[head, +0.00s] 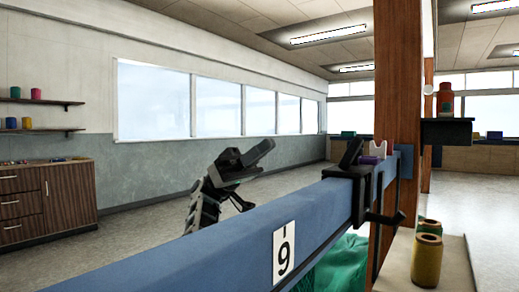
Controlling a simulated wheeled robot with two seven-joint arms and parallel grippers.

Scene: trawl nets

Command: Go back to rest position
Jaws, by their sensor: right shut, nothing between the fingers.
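My right gripper (262,150) is raised beyond the blue beam (180,245), left of the picture's middle. It is dark grey, tilted up to the right, and shut with nothing held. Part of its arm is hidden behind the beam. My left gripper is out of view.
The beam bears a "9" label (284,253) and a black clamp (367,190) by a wooden post (388,75). Green netting (340,265) hangs below. A wooden cabinet (45,200) is at far left. Open floor lies behind the beam.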

